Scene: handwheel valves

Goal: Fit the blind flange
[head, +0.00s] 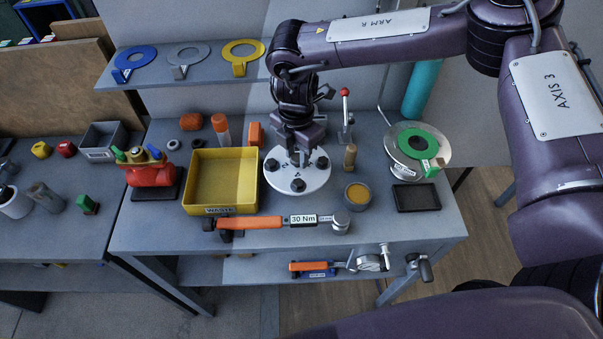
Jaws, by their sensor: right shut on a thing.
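The blind flange (312,182), a white disc with black bolt heads, is below my right gripper (303,155) near the middle of the bench. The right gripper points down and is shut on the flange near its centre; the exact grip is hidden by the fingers. I cannot tell whether the disc rests on the bench or hangs slightly above it. To the right, a green ring gasket (431,136) lies on a round metal pipe flange (403,172). My left gripper is not in view.
A yellow tray (190,208) is left of the flange, an orange-handled torque wrench (250,222) in front. A wooden peg (350,157), a round tin (358,194), a black tray (432,196) and a red-knobbed lever (346,110) stand to its right. A shelf with blue, grey and yellow rings (256,48) is behind.

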